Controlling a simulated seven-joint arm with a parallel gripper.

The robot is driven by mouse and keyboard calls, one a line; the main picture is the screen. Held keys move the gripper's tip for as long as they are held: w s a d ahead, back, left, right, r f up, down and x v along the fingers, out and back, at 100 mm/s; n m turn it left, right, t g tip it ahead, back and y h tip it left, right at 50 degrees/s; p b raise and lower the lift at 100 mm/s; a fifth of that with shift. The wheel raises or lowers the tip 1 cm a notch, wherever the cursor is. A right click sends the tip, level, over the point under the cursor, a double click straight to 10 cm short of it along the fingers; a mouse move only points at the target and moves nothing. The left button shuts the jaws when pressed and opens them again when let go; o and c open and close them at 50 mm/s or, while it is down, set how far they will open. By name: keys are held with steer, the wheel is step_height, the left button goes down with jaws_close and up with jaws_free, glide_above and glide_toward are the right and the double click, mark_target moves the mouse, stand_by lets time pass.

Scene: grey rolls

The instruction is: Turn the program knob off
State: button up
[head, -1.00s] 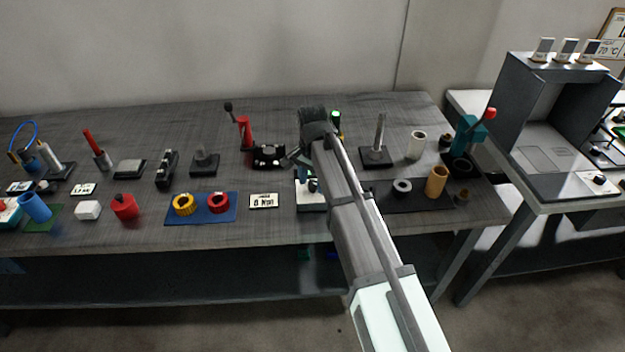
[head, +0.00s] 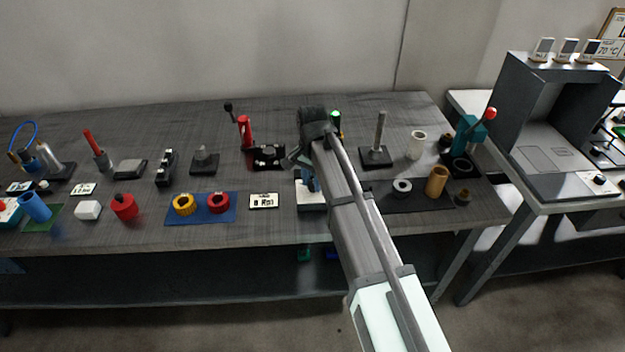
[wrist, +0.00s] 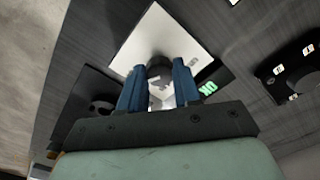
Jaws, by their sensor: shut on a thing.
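The program knob (wrist: 158,73) is a dark round knob on a white plate (wrist: 150,35). In the wrist view the two blue fingers of my gripper (wrist: 160,88) stand on either side of it, shut on it. The knob's pointer direction cannot be told.
A dark mat (head: 420,198) with a grey ring (head: 402,187) and a tan cylinder (head: 436,181) is to the right.

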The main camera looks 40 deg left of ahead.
steer(key=n, duration=1.1)
steer(key=shift+n, duration=0.4)
steer(key=n, duration=1.1)
steer(key=shift+w, duration=0.1)
steer(key=shift+n, duration=0.4)
steer(key=o, duration=1.1)
steer(key=shift+c, duration=0.2)
step_height(320, 180, up, 14)
